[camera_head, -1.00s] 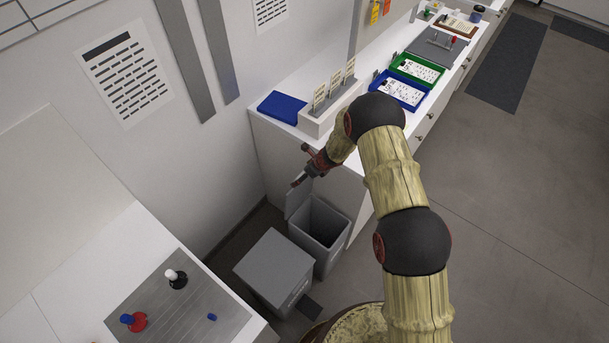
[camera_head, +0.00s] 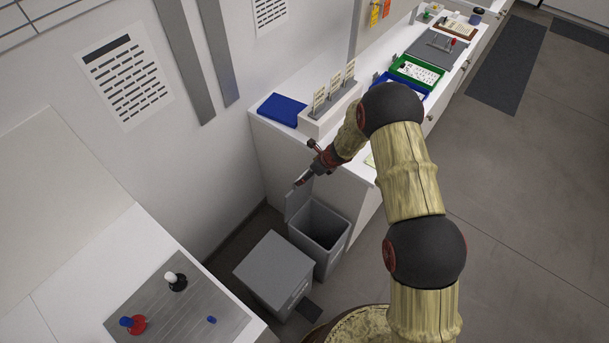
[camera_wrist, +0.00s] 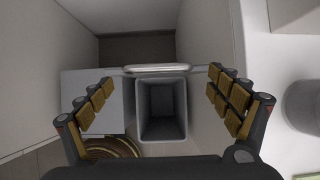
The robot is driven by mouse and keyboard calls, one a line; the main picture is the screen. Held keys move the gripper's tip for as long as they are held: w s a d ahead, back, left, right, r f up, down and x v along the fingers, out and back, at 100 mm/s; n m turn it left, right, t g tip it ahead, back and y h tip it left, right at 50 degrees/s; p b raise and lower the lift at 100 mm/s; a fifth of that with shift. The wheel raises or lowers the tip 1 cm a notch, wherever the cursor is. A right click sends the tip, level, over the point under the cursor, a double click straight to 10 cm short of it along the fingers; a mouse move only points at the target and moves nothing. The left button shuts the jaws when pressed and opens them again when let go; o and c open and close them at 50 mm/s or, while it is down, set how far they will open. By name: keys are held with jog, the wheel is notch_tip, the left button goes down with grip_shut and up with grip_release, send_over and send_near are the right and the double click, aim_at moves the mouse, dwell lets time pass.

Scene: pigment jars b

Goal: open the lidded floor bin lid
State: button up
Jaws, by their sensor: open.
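A grey floor bin (camera_head: 332,255) stands against the end of the white counter with its mouth uncovered and its inside dark and empty-looking. Its lid (camera_head: 297,204) stands raised at the back of the bin, on the wall side. In the wrist view the open bin (camera_wrist: 162,132) lies between my fingers, and the lid shows edge-on as a pale bar (camera_wrist: 157,69) across its far rim. My gripper (camera_head: 299,182) is just above the raised lid's upper edge. In the wrist view my gripper (camera_wrist: 160,80) is open, with nothing between its fingers; contact with the lid cannot be told.
A second grey box with a closed flat top (camera_head: 272,266) stands beside the bin. The white counter (camera_head: 275,128) is close to my arm and holds a blue folder (camera_head: 282,109) and a card rack (camera_head: 330,115). A worktop with pegs (camera_head: 180,310) is at lower left.

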jog(key=v, duration=0.6)
jog(key=shift+d+r, duration=0.2)
jog(key=shift+r, duration=0.1)
jog(key=shift+s, duration=0.1)
jog(key=s+r+n+g+b, duration=0.2)
jog(key=s+r+n+g, duration=0.25)
jog(key=s+n, duration=0.95)
jog(key=s+d+r+n+t+h+b, duration=0.2)
jog(key=s+d+r+n+b, duration=0.3)
jog(key=s+d+r+b, duration=0.3)
jog(key=s+d+r+n+t+h+b, duration=0.2)
jog(key=s+d+r+n+t+b, duration=0.2)
jog(key=s+d+r, duration=0.5)
jog(key=s+r+n+b, duration=0.1)
jog(key=s+n+b, duration=0.1)
jog(key=s, duration=0.5)
jog(key=shift+s+r+t+h+b, duration=0.25)
jog(key=shift+t+h+b, duration=0.1)
jog(key=shift+b, duration=0.5)
